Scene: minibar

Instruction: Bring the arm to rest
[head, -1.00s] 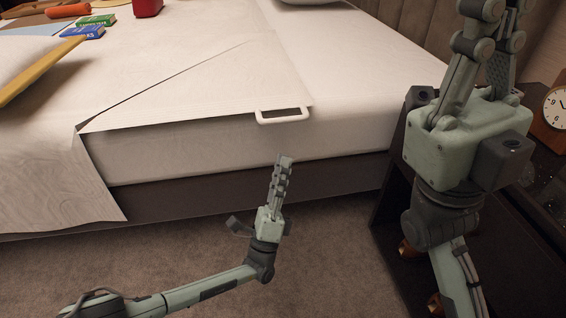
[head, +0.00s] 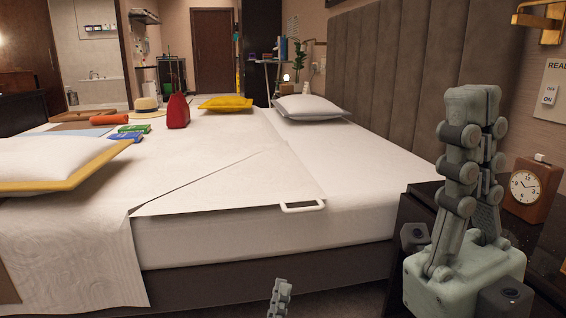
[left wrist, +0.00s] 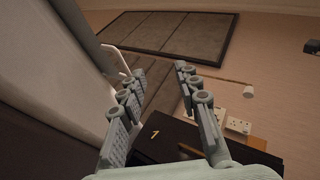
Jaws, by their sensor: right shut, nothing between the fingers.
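My right gripper (head: 472,95) stands upright at the right of the head view, in front of the dark nightstand. Its fingers are together and hold nothing. My left gripper (head: 283,283) shows only as fingertips at the bottom edge of the head view, in front of the bed's near side; the rest is out of frame. In the left wrist view my left gripper (left wrist: 160,72) has its two fingers spread apart with nothing between them. The bed (head: 370,160) has a white sheet with a folded flap, and a white loop handle (head: 303,207) at its near edge.
A wooden clock (head: 528,188) stands on the nightstand (head: 418,203), close to my right gripper. The bed carries pillows (head: 308,106), a red bag (head: 178,111), a hat (head: 148,106) and books (head: 125,136). The wall sockets (left wrist: 238,126) show in the left wrist view.

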